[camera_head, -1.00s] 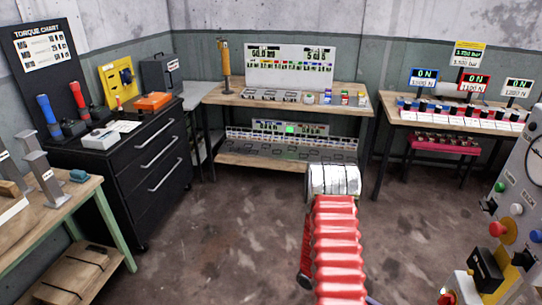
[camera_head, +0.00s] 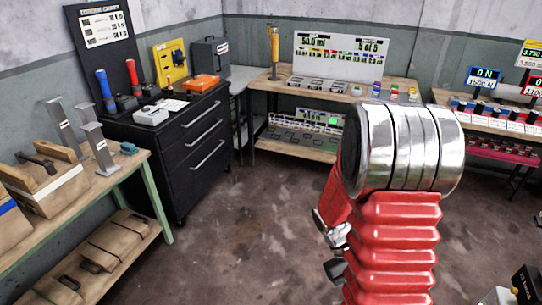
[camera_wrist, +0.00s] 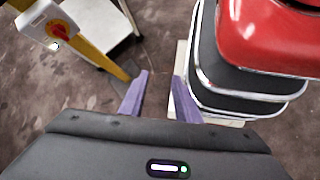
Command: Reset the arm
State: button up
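My red ribbed arm with its silver joint fills the right middle of the head view, folded close to the camera. A small part of my gripper (camera_head: 335,240) shows left of the arm; its fingertips are not clear there. In the wrist view my gripper (camera_wrist: 160,95) has two purple fingers apart, with only floor between them. It holds nothing. A red, black and chrome body stands close to the right finger in the wrist view; I cannot tell whether it is mine.
A workbench (camera_head: 160,215) with wooden boxes and metal posts stands left. A black drawer cabinet (camera_head: 200,150) and a back bench (camera_head: 262,82) stand beyond. Another bench is at right. A yellow post (camera_wrist: 98,48) with a red-knob switch box (camera_wrist: 52,28) is near the gripper. Open floor lies centre-left.

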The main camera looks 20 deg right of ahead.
jog(key=w+a+r+t+y, duration=0.1)
jog(key=w+a+r+t, duration=0.1)
jog(key=a+r+t, duration=0.4)
jog(key=w+a+r+t+y, duration=0.1)
jog(key=a+r+t, duration=0.6)
jog(key=a+r, duration=0.8)
notch_tip(320, 180, up, 4)
jog(key=shift+w+a+y, duration=0.3)
jog(key=shift+w+a, duration=0.1)
jog(key=shift+w, duration=0.45)
jog(key=shift+d, duration=0.1)
